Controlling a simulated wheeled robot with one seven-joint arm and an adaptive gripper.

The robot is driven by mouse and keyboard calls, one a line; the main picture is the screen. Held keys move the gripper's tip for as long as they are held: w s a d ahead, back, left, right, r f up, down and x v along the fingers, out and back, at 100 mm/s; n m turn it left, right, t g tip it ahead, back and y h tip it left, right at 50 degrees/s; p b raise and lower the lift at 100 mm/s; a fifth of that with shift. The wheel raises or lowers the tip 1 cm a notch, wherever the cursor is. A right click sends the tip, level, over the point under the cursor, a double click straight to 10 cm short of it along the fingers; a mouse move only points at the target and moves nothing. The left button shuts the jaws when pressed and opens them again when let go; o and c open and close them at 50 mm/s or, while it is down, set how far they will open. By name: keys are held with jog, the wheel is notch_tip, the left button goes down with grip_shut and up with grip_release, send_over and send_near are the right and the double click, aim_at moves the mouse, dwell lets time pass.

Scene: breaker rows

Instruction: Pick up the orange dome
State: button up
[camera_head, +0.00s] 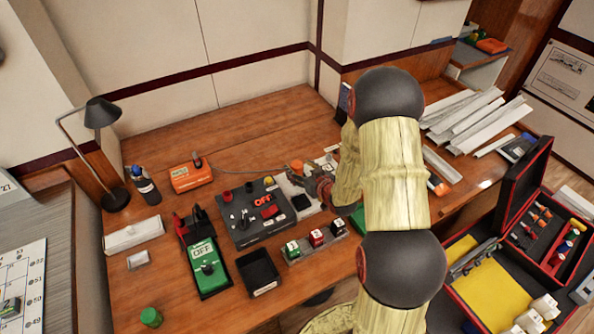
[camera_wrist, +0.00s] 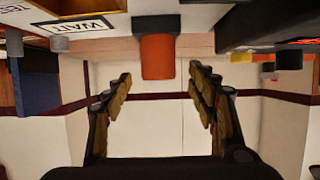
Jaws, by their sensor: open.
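The orange dome (camera_head: 297,166) shows in the head view as a small orange knob on a pale block, close to the left of my gripper (camera_head: 316,184). In the wrist view, which is upside down, the orange dome (camera_wrist: 157,56) stands on a grey base at top centre, between the directions of my two fingers. My gripper (camera_wrist: 160,78) is open and empty, with a finger on each side of the picture. The dome looks to lie ahead of the fingertips, and I see no contact. My arm hides part of the bench right of the dome.
A dark panel (camera_head: 248,222) with a red OFF sign stands left of the dome. An orange box (camera_head: 191,177) is at the back left. Several small coloured blocks (camera_head: 316,239) sit in a row in front. A black tray (camera_head: 258,272) is nearby.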

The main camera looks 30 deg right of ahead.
aim_at(299, 167)
jog(key=x, duration=0.3)
jog(key=shift+f+b, duration=0.15)
jog(key=shift+b, duration=0.2)
jog(key=shift+d, duration=0.1)
jog(key=c, duration=0.4)
jog(key=c, duration=0.7)
jog(key=shift+o, duration=0.2)
